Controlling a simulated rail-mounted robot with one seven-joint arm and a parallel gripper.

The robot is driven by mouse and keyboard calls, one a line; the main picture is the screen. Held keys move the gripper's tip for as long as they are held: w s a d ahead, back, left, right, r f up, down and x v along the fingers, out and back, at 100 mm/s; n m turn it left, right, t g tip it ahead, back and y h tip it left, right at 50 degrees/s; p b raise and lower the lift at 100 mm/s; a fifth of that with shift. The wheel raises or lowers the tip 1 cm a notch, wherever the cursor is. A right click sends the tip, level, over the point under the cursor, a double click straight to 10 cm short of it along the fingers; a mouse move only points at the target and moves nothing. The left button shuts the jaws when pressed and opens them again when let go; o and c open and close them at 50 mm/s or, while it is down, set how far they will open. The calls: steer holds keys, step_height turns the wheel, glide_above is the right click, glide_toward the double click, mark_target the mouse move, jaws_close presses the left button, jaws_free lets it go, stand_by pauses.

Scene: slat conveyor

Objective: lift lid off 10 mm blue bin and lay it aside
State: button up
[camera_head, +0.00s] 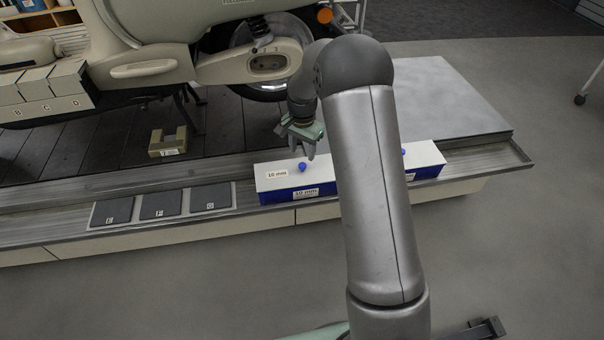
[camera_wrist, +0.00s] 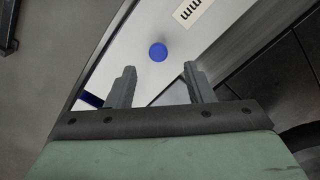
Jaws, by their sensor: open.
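The 10 mm blue bin (camera_head: 277,197) stands on the ledge along the conveyor's front edge, its label facing out. Its white lid (camera_head: 270,173) lies on top, with a "10 mm" label and a round blue knob (camera_head: 302,166). My gripper (camera_head: 306,148) is open and empty just above and behind the knob in the head view. In the wrist view, the blue knob (camera_wrist: 158,52) shows ahead of and between the two open fingertips (camera_wrist: 160,75), apart from both. My arm hides the right side of the bin.
A second white-lidded blue bin (camera_head: 425,160) stands to the right, partly hidden by my arm. Dark pads (camera_head: 160,206) marked with letters lie left on the ledge. A beige block (camera_head: 168,142) sits on the slats. A scooter (camera_head: 160,50) stands behind.

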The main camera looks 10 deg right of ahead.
mark_target(302, 164)
steer(key=shift+s+f+b, duration=0.15)
steer(key=shift+f+b, duration=0.95)
steer(key=shift+f, duration=1.65)
steer(key=shift+r, duration=0.1)
jaws_close()
